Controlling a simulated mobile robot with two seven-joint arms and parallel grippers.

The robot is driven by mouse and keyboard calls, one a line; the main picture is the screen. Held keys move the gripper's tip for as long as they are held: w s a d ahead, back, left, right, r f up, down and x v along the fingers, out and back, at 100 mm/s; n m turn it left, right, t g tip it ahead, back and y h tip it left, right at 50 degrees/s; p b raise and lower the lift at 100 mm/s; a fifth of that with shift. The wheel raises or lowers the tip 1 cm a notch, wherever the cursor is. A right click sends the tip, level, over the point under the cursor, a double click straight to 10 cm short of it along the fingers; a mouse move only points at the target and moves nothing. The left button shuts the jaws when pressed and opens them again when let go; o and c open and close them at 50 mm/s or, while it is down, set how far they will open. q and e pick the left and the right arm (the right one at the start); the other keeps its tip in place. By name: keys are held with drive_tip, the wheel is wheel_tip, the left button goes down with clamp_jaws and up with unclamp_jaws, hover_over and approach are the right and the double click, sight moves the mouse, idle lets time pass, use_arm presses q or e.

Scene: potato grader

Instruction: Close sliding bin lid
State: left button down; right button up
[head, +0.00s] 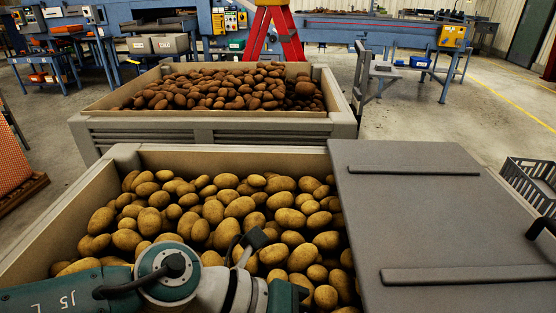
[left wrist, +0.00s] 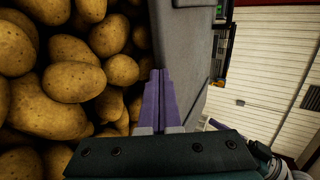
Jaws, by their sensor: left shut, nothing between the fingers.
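The grey sliding lid (head: 440,220) lies flat over the right part of the near bin (head: 125,155). Two raised bars run across it. The left part of the bin is open and shows yellow potatoes (head: 240,205). My left arm reaches in low over the potatoes in the head view, and its fingers are hidden there. In the left wrist view, my left gripper's purple fingers (left wrist: 162,98) are shut and empty. They are between the potatoes (left wrist: 75,80) and the grey lid (left wrist: 185,40). I cannot tell whether they touch the lid. My right gripper is not clearly visible.
A second bin (head: 215,128) of browner potatoes stands just behind. A dark crate (head: 530,182) is beyond the lid on the right. A red ladder (head: 275,30) and blue grading machines stand at the back. Open floor (head: 450,115) lies behind the lid.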

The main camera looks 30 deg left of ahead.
use_arm(q)
drive_tip(key=w+d, duration=0.1)
drive_tip(key=d, duration=0.3)
drive_tip(key=w+d, duration=0.1)
drive_tip(key=d, duration=0.1)
drive_tip(key=shift+w, duration=0.3)
drive_tip(key=shift+a, duration=0.15)
